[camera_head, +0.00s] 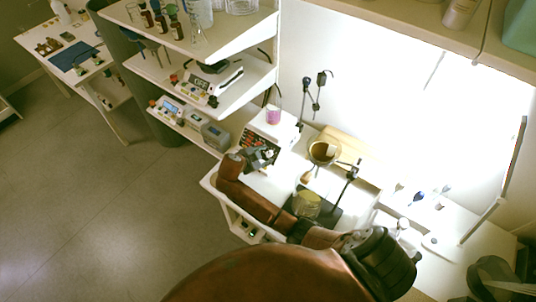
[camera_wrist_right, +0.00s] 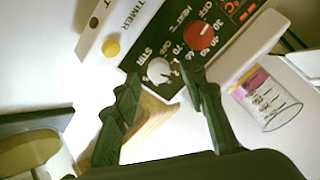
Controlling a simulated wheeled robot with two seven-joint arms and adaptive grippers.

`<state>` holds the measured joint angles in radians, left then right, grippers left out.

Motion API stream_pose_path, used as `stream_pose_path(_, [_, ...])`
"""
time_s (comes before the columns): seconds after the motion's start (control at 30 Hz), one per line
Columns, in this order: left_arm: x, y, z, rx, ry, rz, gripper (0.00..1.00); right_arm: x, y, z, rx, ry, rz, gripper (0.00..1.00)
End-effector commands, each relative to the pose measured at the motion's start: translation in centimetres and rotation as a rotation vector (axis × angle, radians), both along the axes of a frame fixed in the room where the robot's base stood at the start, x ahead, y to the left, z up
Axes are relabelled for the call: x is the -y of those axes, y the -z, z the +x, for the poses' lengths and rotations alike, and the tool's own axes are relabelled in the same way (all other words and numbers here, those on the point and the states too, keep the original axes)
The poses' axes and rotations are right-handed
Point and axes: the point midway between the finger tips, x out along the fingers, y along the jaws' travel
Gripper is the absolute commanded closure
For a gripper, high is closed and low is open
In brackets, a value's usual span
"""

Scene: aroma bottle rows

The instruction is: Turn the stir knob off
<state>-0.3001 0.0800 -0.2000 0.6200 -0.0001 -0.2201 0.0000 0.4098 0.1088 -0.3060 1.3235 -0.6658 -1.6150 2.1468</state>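The stir knob (camera_wrist_right: 158,70) is white and round, on the dark green panel of a hot-plate stirrer, under the label STIR. In the wrist view it shows between the dark fingers of my right gripper (camera_wrist_right: 160,79), which are apart with nothing held. I cannot tell if a finger touches the knob. A red heat knob (camera_wrist_right: 200,36) sits beside it. In the head view the white stirrer (camera_head: 275,124) stands on the bench, with my right gripper (camera_head: 262,157) close in front of its panel. The knob is too small to make out there. My left gripper is not in view.
A timer with a yellow button (camera_wrist_right: 111,47) is at the left.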

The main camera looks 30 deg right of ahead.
Motion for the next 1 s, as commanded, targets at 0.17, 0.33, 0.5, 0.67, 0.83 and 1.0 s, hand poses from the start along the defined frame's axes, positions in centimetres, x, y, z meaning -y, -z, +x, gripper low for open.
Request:
stream_pose_path(0.17, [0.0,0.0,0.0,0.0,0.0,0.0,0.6,1.3,1.0,0.4,-0.001,0.001,-0.001,0.61])
stream_pose_path(0.33, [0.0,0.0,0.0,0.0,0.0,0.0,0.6,1.5,1.2,0.4,0.0,0.003,0.0,0.61])
stream_pose_path(0.5, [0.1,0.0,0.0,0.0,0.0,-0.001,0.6,1.6,1.2,0.4,-0.001,0.004,0.001,0.63])
stream_pose_path(0.67, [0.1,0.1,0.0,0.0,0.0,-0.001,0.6,1.6,1.2,0.4,-0.001,0.004,0.001,0.74])
stream_pose_path(0.83, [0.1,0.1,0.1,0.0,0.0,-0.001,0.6,1.6,1.2,0.4,-0.001,0.004,0.0,0.85])
stream_pose_path(1.0, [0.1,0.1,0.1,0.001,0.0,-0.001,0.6,1.6,1.2,0.4,-0.001,0.004,0.0,0.97])
